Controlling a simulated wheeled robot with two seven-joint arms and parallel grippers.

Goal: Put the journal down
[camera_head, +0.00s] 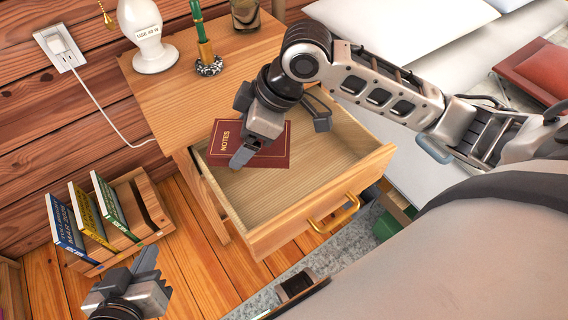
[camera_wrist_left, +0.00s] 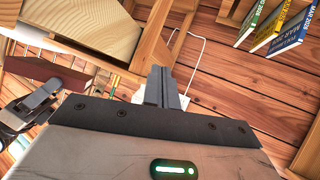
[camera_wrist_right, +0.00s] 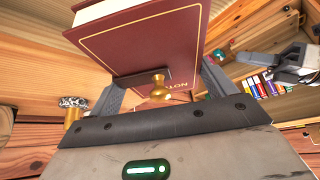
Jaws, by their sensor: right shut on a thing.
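The dark red journal (camera_head: 262,142), with "NOTES" in gold on its cover, is over the back left part of the open drawer (camera_head: 312,186). My right gripper (camera_head: 280,138) is shut on it, a finger on either side. The right wrist view shows the journal (camera_wrist_right: 145,42) between the fingers, with a brass knob-like piece in front. In the left wrist view the journal (camera_wrist_left: 50,70) appears held above the drawer (camera_wrist_left: 88,28). My left gripper (camera_head: 150,268) is empty, its fingers together, low beside the nightstand.
The nightstand top (camera_head: 185,105) carries a white lamp base (camera_head: 150,45), a green pen in a stand (camera_head: 205,50) and a glass (camera_head: 245,14). A wooden book rack (camera_head: 140,205) with several books stands at left. The bed (camera_head: 400,30) is at right. The drawer's front part is empty.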

